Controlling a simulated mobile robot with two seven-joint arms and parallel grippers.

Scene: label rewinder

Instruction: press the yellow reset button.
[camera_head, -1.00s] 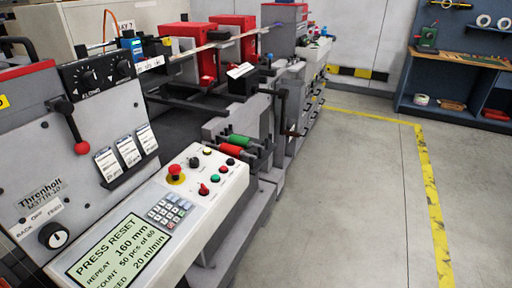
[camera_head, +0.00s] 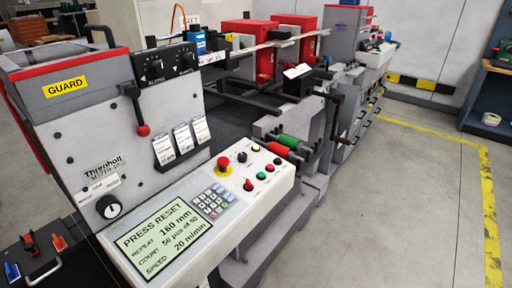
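The control panel (camera_head: 195,240) of the label rewinder slopes toward me in the middle of the head view. A small yellow button (camera_head: 255,148) sits at the panel's upper edge, right of a black knob (camera_head: 242,157). A red mushroom button on a yellow collar (camera_head: 223,163) stands left of the knob. The display (camera_head: 163,238) reads PRESS RESET. Neither of my grippers is in view.
A keypad (camera_head: 213,201) sits beside the display. The machine's grey front (camera_head: 75,150) with a red-knobbed lever (camera_head: 142,130) rises behind the panel. Grey floor (camera_head: 400,200) is clear at right.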

